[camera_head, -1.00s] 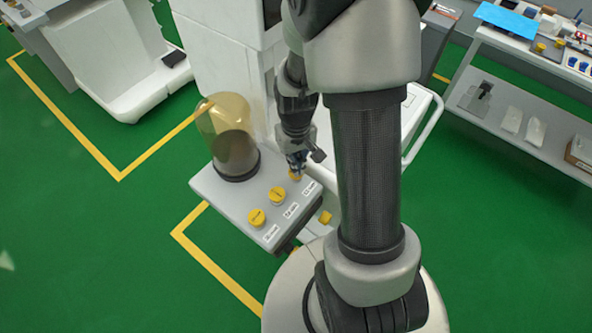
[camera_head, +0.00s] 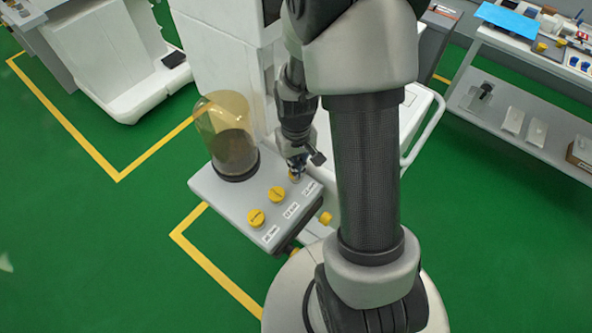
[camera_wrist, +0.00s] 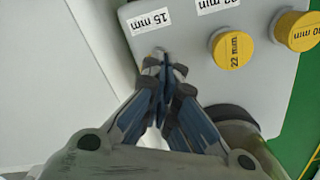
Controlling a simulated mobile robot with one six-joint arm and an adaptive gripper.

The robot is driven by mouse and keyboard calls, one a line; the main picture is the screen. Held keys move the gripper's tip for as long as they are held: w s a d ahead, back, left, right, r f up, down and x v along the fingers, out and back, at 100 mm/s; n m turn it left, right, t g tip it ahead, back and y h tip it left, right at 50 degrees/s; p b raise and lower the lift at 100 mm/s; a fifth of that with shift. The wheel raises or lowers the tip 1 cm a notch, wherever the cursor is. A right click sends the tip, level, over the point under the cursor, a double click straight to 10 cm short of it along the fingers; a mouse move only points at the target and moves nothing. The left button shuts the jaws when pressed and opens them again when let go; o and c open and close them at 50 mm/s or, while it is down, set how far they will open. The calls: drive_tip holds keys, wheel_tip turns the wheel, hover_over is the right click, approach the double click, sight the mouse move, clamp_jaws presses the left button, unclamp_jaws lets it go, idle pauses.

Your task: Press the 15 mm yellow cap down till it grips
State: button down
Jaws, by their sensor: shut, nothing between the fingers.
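My gripper (camera_head: 296,172) points down over the far-right spot of the grey panel (camera_head: 222,200), beside the "15 mm" label (camera_wrist: 149,21). In the wrist view the gripper (camera_wrist: 165,66) is shut, with its fingertips together just below that label. The 15 mm yellow cap (camera_head: 292,178) shows only as a sliver of yellow under the fingertips; they hide the rest. I cannot tell how far down it sits. The 22 mm yellow cap (camera_wrist: 231,48) and the 30 mm yellow cap (camera_wrist: 297,30) stand in the same row, clear of the gripper.
An amber translucent dome (camera_head: 222,112) with a dark base stands on the panel, close to my gripper. Another yellow piece (camera_head: 325,218) is by the panel's right side. A white cart body rises behind. A side table (camera_head: 500,45) with small items stands at right.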

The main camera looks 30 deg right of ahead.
drive_tip(key=shift+r, duration=0.1)
idle(0.3)
wheel_tip(320, 180, up, 7)
drive_tip(key=p, duration=0.6)
idle(0.3)
wheel_tip(320, 180, up, 12)
idle(0.5)
drive_tip(key=shift+a, duration=0.1)
